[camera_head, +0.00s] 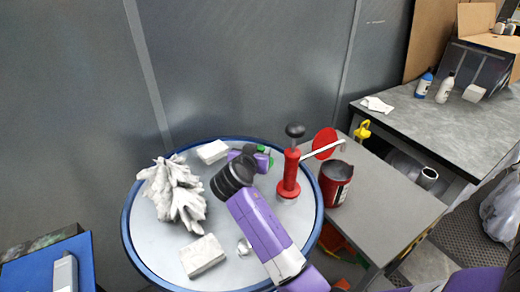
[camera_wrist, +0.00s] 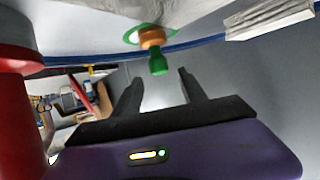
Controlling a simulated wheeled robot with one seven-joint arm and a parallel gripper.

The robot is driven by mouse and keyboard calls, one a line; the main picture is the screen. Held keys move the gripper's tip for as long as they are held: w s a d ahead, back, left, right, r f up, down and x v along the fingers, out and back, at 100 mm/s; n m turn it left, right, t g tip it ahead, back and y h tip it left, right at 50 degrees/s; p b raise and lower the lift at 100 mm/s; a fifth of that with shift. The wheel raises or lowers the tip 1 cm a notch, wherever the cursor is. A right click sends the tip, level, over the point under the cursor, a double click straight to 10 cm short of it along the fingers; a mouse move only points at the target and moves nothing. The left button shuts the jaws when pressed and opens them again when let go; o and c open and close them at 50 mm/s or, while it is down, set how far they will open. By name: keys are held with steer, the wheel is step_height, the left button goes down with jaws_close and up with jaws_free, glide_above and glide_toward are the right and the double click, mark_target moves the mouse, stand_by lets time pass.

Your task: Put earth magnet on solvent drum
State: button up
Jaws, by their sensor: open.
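The earth magnet (camera_wrist: 151,42) has a green base, an orange middle and a green knob. In the wrist view it stands on the grey lid near the blue rim. The solvent drum, as I take it, is the large round blue-rimmed drum (camera_head: 155,243); its lid (camera_wrist: 90,22) also shows in the wrist view. My gripper (camera_wrist: 159,78) is open, with its two dark fingers pointing towards the magnet's knob and nothing visibly clamped. In the head view, my purple gripper is low over the far side of the lid; green bits of the magnet (camera_head: 262,149) show beside it, mostly hidden.
A red hand pump (camera_head: 289,175) stands on the lid, right of my gripper, and shows large in the wrist view (camera_wrist: 18,115). A crumpled white rag (camera_head: 172,193) and two pale blocks (camera_head: 202,256) (camera_head: 213,151) lie on the lid. A red can (camera_head: 335,185) stands on the grey table.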

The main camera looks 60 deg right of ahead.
steer(key=b+v, duration=0.1)
steer(key=v, duration=0.6)
steer(key=shift+a, duration=0.25)
steer(key=shift+s+r, duration=0.1)
